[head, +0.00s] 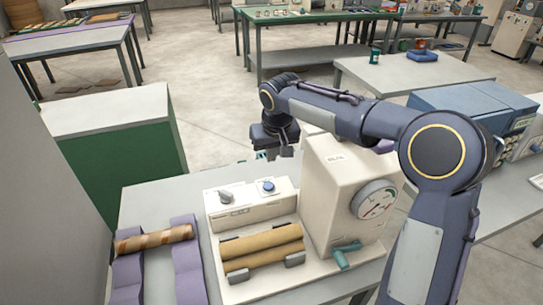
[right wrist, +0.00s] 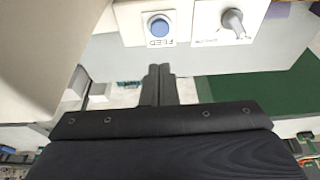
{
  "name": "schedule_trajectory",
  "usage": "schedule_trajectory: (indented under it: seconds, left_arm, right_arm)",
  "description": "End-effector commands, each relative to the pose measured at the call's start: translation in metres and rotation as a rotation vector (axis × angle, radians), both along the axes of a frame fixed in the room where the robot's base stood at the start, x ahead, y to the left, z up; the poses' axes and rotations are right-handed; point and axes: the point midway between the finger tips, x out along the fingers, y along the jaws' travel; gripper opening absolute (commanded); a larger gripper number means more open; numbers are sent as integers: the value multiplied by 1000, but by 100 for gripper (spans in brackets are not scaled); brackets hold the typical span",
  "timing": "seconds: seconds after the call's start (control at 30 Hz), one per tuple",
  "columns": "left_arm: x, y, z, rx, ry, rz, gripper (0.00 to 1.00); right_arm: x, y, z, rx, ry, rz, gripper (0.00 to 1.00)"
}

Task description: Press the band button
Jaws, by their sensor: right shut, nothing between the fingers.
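The winder (head: 315,205) stands on the grey table in front of me. A blue round button (head: 268,186) sits on its panel beside a grey rotary knob (head: 225,196). In the right wrist view the blue button (right wrist: 159,26) bears an upside-down label that seems to read FEED, and the knob (right wrist: 233,20) is right of it. I see no button readable as "band". My right gripper (head: 287,150) hangs beyond the panel's far edge, apart from the button. Its fingers (right wrist: 158,72) are shut and empty. My left gripper is out of view.
Two brown tubes (head: 262,247) lie on the winder's front rollers. A striped tube (head: 153,240) rests on purple supports at left. A green cabinet (head: 120,150) stands behind.

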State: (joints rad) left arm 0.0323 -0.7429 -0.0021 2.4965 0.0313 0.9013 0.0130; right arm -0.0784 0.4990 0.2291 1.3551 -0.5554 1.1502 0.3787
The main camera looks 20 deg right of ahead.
Motion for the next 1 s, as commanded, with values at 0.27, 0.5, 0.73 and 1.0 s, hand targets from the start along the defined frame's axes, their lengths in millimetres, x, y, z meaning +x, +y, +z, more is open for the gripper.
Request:
schedule_trajectory:
  seconds: [0.27,0.5,0.73,1.0]
  left_arm:
    - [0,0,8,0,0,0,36]
    - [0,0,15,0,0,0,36]
    - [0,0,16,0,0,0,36]
    - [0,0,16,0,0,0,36]
  right_arm:
    - [17,1,-59,-1,7,1,0]
    - [20,1,-96,-1,4,2,0]
    - [21,1,-110,0,1,1,0]
    - [21,1,-110,0,0,1,0]
